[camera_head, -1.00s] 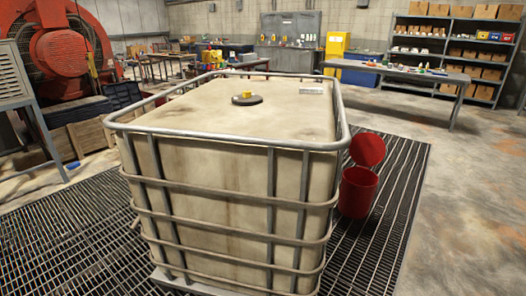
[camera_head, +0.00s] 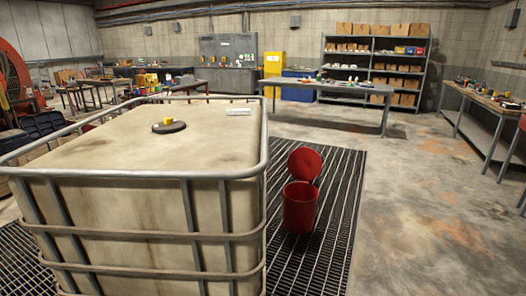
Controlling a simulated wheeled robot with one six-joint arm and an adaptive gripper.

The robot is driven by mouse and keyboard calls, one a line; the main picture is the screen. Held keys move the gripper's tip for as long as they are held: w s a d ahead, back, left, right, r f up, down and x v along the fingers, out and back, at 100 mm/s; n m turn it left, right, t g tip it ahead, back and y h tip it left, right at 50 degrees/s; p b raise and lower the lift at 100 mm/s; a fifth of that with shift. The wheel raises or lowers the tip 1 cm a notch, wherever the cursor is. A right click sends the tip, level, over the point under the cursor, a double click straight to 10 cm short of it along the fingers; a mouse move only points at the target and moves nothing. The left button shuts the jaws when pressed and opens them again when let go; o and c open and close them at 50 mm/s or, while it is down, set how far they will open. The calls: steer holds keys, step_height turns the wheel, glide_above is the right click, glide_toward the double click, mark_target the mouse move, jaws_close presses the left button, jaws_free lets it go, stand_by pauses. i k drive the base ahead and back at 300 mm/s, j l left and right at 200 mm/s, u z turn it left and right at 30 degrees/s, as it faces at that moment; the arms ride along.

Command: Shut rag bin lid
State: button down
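The red rag bin (camera_head: 299,208) stands upright on the floor grating, just right of the big caged tank. Its round red lid (camera_head: 305,164) is open, raised up at the back of the bin's rim. The bin's dark opening shows below the lid; I cannot tell what is inside. My gripper is not in view.
A large dirty white tank (camera_head: 130,205) in a metal cage fills the left foreground, close to the bin. Bare concrete floor (camera_head: 430,220) lies open to the right of the grating (camera_head: 345,215). A long table (camera_head: 330,88) stands behind, and a workbench (camera_head: 490,103) stands at the right wall.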

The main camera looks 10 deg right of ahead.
mark_target(304, 163)
steer(key=i+l+z, duration=0.9)
steer(key=i+z, duration=0.2)
steer(key=i, duration=7.05)
steer(key=i+j+u, duration=0.1)
steer(key=i+u, duration=0.35)
steer(key=i, duration=0.4)
steer(key=i+u, duration=0.15)
steer(key=u, duration=0.35)
steer(key=i+l+u, duration=0.15)
steer(key=u, duration=0.35)
steer(key=i+l+u, duration=0.1)
steer(key=u, duration=0.4)
steer(key=l+u, duration=0.3)
steer(key=u, duration=0.2)
steer(key=i+l+u, duration=0.1)
steer(key=l+u, duration=0.15)
steer(key=u, duration=0.2)
steer(key=l+u, duration=0.2)
steer(key=u, duration=0.3)
steer(key=l+u, duration=0.25)
steer(key=u, duration=0.25)
